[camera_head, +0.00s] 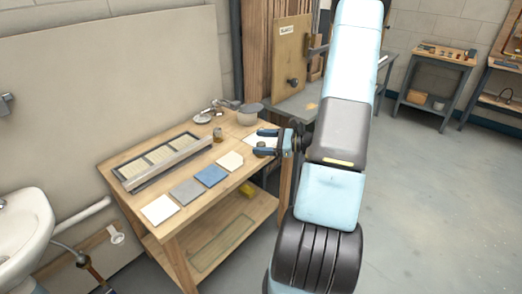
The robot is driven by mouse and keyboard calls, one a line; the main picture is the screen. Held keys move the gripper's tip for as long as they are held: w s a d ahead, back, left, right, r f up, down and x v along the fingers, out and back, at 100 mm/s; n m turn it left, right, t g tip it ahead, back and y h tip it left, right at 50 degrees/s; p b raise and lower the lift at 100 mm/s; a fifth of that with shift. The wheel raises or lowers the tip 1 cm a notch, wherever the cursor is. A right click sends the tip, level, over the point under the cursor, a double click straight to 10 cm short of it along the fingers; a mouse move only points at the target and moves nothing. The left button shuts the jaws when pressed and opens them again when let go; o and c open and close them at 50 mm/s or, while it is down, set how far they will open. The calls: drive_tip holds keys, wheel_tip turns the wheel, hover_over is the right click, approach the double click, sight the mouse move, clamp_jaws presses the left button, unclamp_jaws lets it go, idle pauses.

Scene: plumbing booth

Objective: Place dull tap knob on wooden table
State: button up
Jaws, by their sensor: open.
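The wooden table (192,170) stands left of centre, with a lower shelf beneath its top. My gripper (260,142) is over the right part of the tabletop, its fingers pointing left and apart. A small dark round thing (261,146) shows at the fingertips; it may be the dull tap knob, but it is too small to be sure. I cannot tell whether it touches the table or a finger.
A white sink (28,225) is at left. A grey workbench (293,105) stands behind. Floor at right is clear.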

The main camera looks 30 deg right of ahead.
drive_tip(key=s+d+f+m+t+h, duration=0.1)
drive_tip(key=d+f+m+t+h, duration=0.5)
drive_tip(key=d+f+m, duration=0.4)
drive_tip(key=shift+n, duration=0.6)
drive_tip(key=x, duration=0.4)
drive_tip(key=f+x, duration=0.1)
drive_tip(key=x, duration=0.8)
drive_tip(key=shift+w+d+f, duration=0.25)
drive_tip(key=shift+d+f, duration=0.05)
drive_tip(key=shift+f, duration=0.05)
drive_tip(key=shift+c, duration=0.5)
drive_tip(key=c, duration=1.1)
